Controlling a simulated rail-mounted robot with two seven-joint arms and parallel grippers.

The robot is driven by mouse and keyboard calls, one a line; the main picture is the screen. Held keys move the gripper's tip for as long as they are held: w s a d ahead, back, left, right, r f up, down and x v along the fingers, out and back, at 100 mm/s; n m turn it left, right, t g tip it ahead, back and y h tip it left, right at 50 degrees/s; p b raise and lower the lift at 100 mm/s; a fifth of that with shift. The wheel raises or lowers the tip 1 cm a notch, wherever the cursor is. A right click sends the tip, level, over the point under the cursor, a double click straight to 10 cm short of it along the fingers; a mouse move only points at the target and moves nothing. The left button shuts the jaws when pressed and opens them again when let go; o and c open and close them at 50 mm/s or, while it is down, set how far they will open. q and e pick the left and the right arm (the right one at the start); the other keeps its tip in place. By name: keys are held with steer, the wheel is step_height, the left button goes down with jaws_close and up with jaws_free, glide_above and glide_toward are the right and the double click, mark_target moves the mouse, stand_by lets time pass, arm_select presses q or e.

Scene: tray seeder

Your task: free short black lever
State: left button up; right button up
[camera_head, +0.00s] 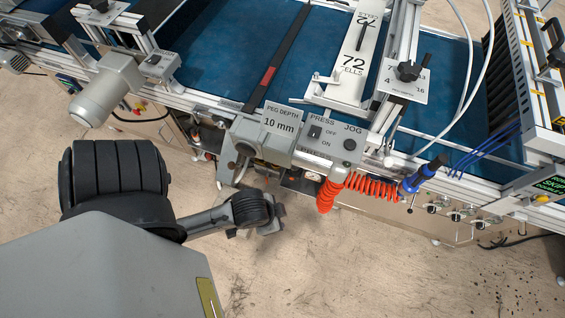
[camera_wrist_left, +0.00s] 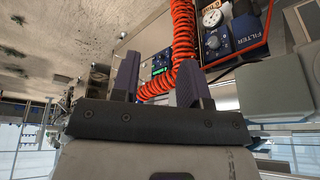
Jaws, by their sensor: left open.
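I cannot tell for certain which part is the short black lever. A black knob with a stubby handle (camera_head: 408,70) sits on a white numbered plate behind the front rail in the head view. A black handle (camera_head: 361,36) also stands on the 72-cells plate. My left gripper (camera_head: 268,216) is in front of the machine, below the peg depth box, and partly hidden by its own wrist. My right gripper is not in view.
A red coiled hose (camera_head: 365,187) hangs beside the left gripper, ending at a blue nozzle (camera_head: 420,178). The press and jog panel (camera_head: 330,136) is above the gripper. A filter unit (camera_wrist_left: 240,45) shows in the wrist view. The floor (camera_head: 350,270) in front is clear.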

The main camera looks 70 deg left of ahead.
arm_select(q)
steer(key=w+a+f+n+t+y+b, duration=0.1)
steer(key=w+a+f+t+b, duration=0.15)
steer(key=f+b, duration=0.65)
steer(key=w+a+f+n+t+b, duration=0.1)
steer(key=w+a+f+b, duration=0.4)
steer(key=f, duration=0.8)
steer(key=s+a+f+n+t+y, duration=0.1)
steer(key=s+a+f+t, duration=0.15)
steer(key=a, duration=0.25)
steer(key=s+a+f+n+t+y+b, duration=0.1)
steer(key=s+a+t, duration=0.1)
steer(key=a+t, duration=0.3)
steer(key=s+a+f+t+y, duration=0.1)
steer(key=s+a+t, duration=0.2)
steer(key=a, duration=0.3)
steer(key=shift+b+x, duration=2.55)
steer(key=shift+x, duration=4.55)
steer(key=shift+s+a+f, duration=0.1)
steer(key=shift+a+f, duration=0.05)
